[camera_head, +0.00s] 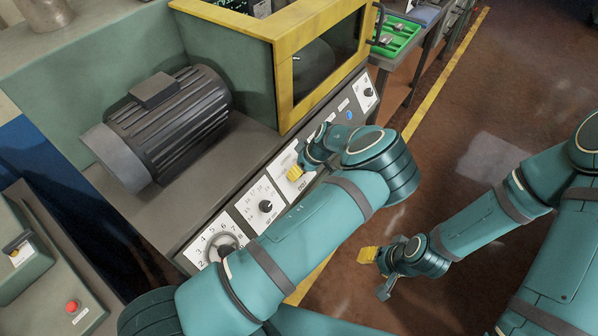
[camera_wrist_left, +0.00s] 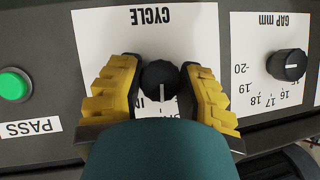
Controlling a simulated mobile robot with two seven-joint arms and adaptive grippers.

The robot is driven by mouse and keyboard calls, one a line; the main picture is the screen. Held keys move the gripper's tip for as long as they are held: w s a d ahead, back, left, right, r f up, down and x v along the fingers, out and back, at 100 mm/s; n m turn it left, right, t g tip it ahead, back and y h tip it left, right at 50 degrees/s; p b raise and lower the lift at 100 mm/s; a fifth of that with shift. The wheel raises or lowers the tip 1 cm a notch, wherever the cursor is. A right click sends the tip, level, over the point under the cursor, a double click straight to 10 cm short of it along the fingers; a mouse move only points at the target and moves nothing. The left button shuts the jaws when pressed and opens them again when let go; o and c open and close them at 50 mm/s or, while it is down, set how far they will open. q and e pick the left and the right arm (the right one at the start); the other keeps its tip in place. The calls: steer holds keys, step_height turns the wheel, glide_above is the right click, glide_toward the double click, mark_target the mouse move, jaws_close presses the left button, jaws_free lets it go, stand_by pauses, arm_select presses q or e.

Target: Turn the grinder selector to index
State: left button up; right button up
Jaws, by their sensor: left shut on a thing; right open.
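The selector is a black round knob (camera_wrist_left: 160,78) on a white plate (camera_wrist_left: 205,30) marked CYCLE, upside down in the left wrist view. Its white line points down in that picture, and the small lettering below it is mostly hidden. My left gripper (camera_wrist_left: 160,88) has its yellow fingers on both sides of the knob, shut on it. In the head view my left gripper (camera_head: 297,173) is at the machine's front panel (camera_head: 237,191), and the knob is hidden there. My right gripper (camera_head: 377,272) is open and empty over the floor, away from the panel.
A GAP mm knob (camera_wrist_left: 287,65) and a green PASS button (camera_wrist_left: 14,85) flank the plate. A larger numbered dial (camera_head: 222,246) is partly behind my left arm. A motor (camera_head: 168,118) and a yellow-framed guard (camera_head: 287,75) stand behind the panel.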

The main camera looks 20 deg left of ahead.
arm_select(q)
steer(key=m+b, duration=0.1)
steer(key=m+g+y+b, duration=0.1)
steer(key=m, duration=0.1)
steer(key=m+g+y+b, duration=0.1)
steer(key=shift+f+m, duration=0.3)
steer(key=m+g+y+b, duration=0.1)
steer(key=m+y+b, duration=0.1)
steer(key=m+b, duration=0.1)
steer(key=shift+s+r+m+y, duration=0.1)
steer(key=shift+m+y, duration=0.2)
steer(key=shift+m, duration=0.2)
steer(key=shift+a, duration=0.1)
steer(key=o, duration=1.2)
steer(key=shift+r, duration=0.1)
steer(key=v, duration=1.2)
steer(key=shift+w+f, duration=0.2)
